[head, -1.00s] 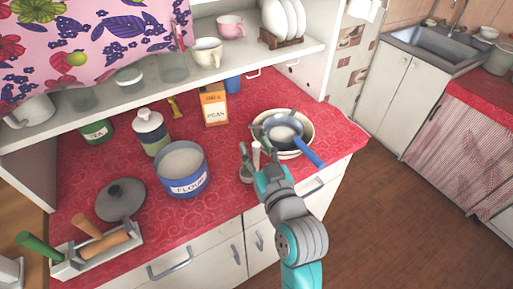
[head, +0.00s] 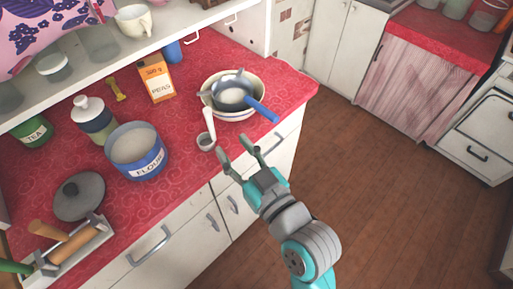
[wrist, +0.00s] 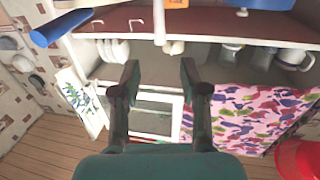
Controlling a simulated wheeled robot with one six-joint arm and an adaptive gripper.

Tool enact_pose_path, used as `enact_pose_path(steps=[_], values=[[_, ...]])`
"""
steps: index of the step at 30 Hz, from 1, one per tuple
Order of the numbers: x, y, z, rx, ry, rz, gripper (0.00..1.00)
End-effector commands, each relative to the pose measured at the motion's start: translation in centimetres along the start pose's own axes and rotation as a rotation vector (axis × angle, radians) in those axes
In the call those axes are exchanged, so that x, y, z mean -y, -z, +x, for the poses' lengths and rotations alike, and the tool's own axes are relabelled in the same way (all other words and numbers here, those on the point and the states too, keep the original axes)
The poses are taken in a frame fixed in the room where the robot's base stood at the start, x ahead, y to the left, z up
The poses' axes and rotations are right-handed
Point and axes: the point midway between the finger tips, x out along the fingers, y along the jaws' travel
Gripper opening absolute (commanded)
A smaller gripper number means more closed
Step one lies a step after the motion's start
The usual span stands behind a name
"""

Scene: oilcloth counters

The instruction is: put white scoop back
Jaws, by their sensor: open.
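The white scoop (head: 208,122) is on the red counter, between the flour tin and the bowl. Its long handle points up and back toward the bowl, and its small grey-looking cup end is near the counter's front edge. My gripper (head: 236,145) is open and empty, just to the right of the scoop's cup end and apart from it, over the front edge. The blue flour tin (head: 136,152) stands open with white contents. In the wrist view my gripper (wrist: 158,68) shows two spread fingers with nothing held between them.
A cream bowl (head: 258,111) holds a sieve with a blue handle (head: 262,110) that juts toward the front edge. A peas box (head: 156,80), a tea tin (head: 33,132), a lidded jar (head: 92,118), a dark lid (head: 79,196) and a wooden-handled caddy (head: 80,242) share the counter.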

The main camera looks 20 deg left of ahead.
Motion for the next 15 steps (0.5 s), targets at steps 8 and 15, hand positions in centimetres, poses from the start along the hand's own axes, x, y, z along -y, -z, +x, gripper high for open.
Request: enact_pose_path(steps=[8, 15], values=[[-0.2, -0.3, -0.3, 0.003, -0.008, 0.003, 0.44], [-3.7, -5.4, -4.8, 0.047, -0.166, 0.058, 0.44]])
